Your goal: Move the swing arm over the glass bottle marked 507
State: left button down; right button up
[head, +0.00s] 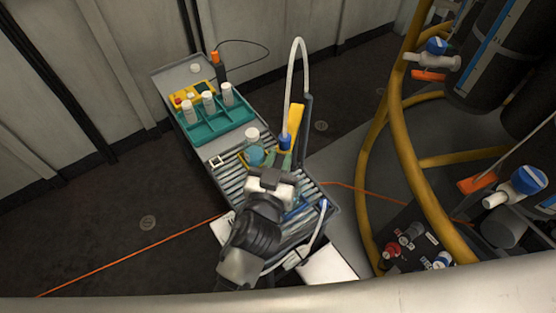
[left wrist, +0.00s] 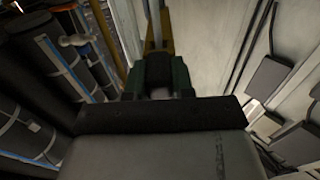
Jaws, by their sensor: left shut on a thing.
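The swing arm (head: 295,120) shows as a yellow bar by a dark post, with a pale looped tube and a blue fitting at its lower end. My left gripper (head: 279,161) is at the low end of this bar. In the left wrist view its green fingers (left wrist: 159,80) are shut around a dark part, with the yellow bar (left wrist: 157,47) and tube just beyond. The held part seems to belong to the swing arm. A glass bottle (head: 254,154) with a white cap and bluish body stands just left of my gripper. No number is legible. My right gripper is not in view.
A teal rack (head: 218,126) holds white-capped bottles on the narrow bench, beside a yellow tray (head: 186,103). A ribbed grey surface (head: 225,176) lies around the bottle. Yellow railing (head: 402,130), dark cylinders and valves stand right. An orange line (head: 130,255) crosses the floor.

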pick_arm(q)
jog(key=c, duration=1)
grip_release()
jog(key=shift+o, duration=0.2)
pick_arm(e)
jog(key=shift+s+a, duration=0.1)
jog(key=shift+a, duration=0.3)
pick_arm(q)
jog(key=shift+s+a, duration=0.15)
jog(key=shift+s, duration=0.15)
jog(key=b+v, duration=0.2)
jog(key=v, duration=0.8)
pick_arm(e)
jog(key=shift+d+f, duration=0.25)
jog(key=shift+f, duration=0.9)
pick_arm(q)
jog(key=shift+s+r, duration=0.1)
